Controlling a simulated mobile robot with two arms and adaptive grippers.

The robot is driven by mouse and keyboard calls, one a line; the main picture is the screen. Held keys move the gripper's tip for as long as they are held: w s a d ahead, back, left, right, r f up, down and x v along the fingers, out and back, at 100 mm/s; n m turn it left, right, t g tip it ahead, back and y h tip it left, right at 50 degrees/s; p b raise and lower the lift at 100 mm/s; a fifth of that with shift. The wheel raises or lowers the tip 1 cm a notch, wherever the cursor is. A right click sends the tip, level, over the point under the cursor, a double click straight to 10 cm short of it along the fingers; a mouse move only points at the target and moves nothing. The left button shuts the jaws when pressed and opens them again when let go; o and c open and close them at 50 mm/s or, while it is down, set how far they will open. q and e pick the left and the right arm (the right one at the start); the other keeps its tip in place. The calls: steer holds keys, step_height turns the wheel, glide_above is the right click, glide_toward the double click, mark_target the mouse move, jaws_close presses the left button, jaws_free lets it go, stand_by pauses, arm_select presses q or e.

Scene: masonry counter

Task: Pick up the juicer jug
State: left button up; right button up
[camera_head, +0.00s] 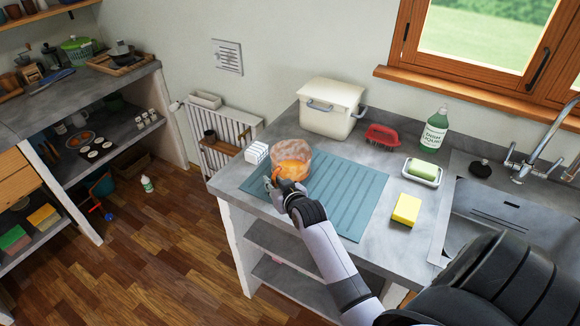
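The juicer jug (291,158) looks like a clear, rounded vessel with orange colour inside. It stands upright near the left end of the blue-green ridged mat (345,197) on the grey counter. My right gripper (279,183) is at the near side of the jug, low down, and overlaps its lower front in the picture. The fingers are small and dark against the orange, so I cannot tell whether they touch or grip the jug. My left gripper is not in view.
The mat's right part is clear.

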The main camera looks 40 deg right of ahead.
steer(key=shift+w+d+f, duration=0.15)
steer(key=shift+w+f, duration=0.1)
steer(key=shift+w, duration=0.3)
jaws_close()
steer(key=shift+r, duration=0.1)
